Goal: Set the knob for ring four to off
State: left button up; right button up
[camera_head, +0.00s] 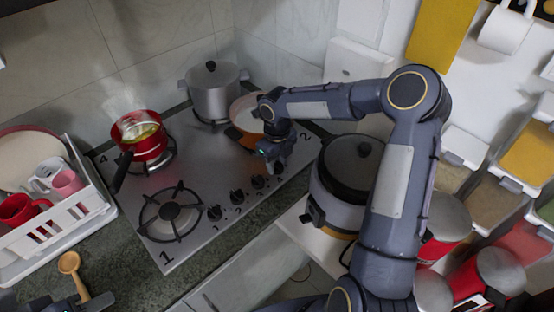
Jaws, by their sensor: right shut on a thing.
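The steel stove (205,172) has a row of dark knobs along its front edge. Three knobs show clearly: one at the left (214,212), one beside it (237,197) and a third (257,182). My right gripper (272,162) reaches down at the right end of the row, shut on the end knob, which it mostly hides. I cannot read that knob's setting. Ring four is at the back left, marked "4", under a steaming red pot (148,147). Part of my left gripper (62,303) seems to show at the bottom left edge; its fingers are unclear.
The front left burner (172,213) is empty. A rice cooker (340,190) stands right of the stove. A dish rack (60,232) and a wooden spoon (70,264) are at the left.

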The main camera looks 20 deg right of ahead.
aim_at(277, 164)
jog(key=o, duration=1)
notch_tip(277, 164, up, 8)
jog(key=shift+f, duration=0.2)
jog(key=shift+r, duration=0.15)
